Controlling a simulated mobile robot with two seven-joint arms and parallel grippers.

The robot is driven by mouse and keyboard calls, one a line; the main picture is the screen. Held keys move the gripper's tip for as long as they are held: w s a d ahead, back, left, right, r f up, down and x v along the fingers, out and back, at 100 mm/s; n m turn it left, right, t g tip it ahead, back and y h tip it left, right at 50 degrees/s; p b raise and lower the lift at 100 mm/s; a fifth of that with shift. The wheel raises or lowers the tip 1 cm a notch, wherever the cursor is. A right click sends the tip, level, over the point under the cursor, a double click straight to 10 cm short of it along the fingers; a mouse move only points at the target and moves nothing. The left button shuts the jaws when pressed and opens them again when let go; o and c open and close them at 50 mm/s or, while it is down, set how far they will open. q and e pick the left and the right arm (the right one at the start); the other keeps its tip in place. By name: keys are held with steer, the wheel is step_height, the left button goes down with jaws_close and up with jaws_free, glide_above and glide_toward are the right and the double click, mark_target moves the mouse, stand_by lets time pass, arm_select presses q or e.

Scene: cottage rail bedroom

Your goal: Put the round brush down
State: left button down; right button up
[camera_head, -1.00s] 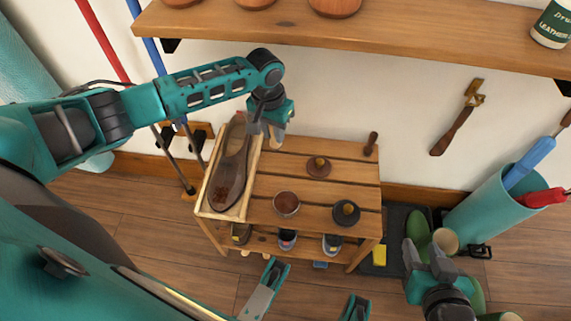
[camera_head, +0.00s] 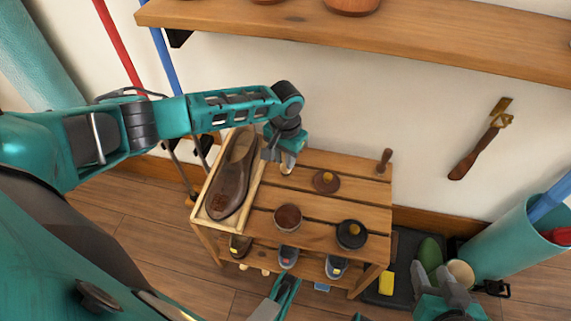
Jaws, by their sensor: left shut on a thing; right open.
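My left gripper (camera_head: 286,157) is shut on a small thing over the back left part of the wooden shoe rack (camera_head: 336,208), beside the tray. Only a pale, yellowish bit of the held thing (camera_head: 288,168) shows below the jaws. The gripper hides most of it, and I cannot tell whether it touches the slats. My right gripper (camera_head: 438,279) is open at the lower right, apart from the rack.
A brown shoe (camera_head: 230,180) lies in a light wooden tray (camera_head: 253,196) on the rack's left. A reddish-brown bowl (camera_head: 288,217) and an upright dark-handled piece (camera_head: 385,160) share the top. Shoes fill the lower shelf. A teal bin (camera_head: 515,241) stands right; a wall shelf (camera_head: 400,37) hangs above.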

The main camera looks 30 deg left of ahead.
arm_select(q)
step_height(320, 180, down, 2)
steer(key=shift+b, duration=0.3)
steer(key=shift+f, duration=0.2)
steer(key=shift+r, duration=0.1)
steer(key=shift+f, duration=0.25)
steer(key=c, duration=1)
jaws_free()
steer(key=shift+o, duration=0.2)
steer(key=shift+r, duration=0.1)
